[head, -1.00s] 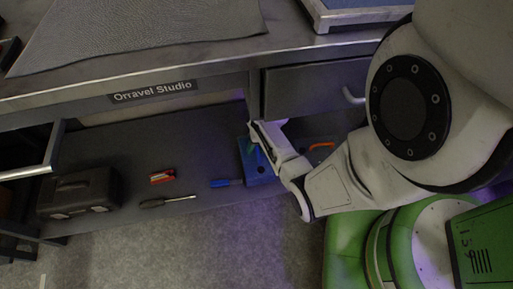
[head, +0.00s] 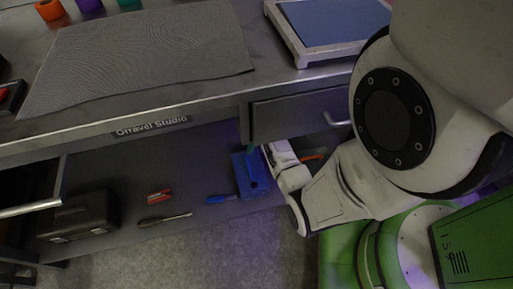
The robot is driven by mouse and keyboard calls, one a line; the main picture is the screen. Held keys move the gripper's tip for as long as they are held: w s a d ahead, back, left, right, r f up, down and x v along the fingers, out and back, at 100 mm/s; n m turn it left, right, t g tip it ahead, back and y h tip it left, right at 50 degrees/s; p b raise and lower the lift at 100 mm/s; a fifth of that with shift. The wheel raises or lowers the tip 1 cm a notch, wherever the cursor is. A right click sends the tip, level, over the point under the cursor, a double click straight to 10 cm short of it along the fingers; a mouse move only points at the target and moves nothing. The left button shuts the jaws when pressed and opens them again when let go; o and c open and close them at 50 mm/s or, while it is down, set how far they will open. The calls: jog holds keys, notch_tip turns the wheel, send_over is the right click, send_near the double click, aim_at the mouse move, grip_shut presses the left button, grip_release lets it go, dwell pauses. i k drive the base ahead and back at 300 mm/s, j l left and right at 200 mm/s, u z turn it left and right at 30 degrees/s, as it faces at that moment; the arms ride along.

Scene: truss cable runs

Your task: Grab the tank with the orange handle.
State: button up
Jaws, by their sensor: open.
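The orange handle (head: 313,156) shows as a small strip on the lower shelf, just right of my forearm and below the drawer. The tank's body under it is mostly hidden by my arm, so I cannot tell its shape. My gripper (head: 268,149) is at the far end of my white arm, low under the drawer's front edge. It is to the left of the orange handle and apart from it. Its fingers are small and partly hidden; it is open, and I see nothing held in it.
A blue block with a hole (head: 250,175) stands close left of my gripper. A blue-handled tool (head: 221,199), a red item (head: 159,195), a screwdriver (head: 165,219) and a black case (head: 78,216) lie further left. The drawer (head: 300,115) and worktop overhang the shelf.

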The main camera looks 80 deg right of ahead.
aim_at(309, 165)
jog(key=k+j, duration=0.8)
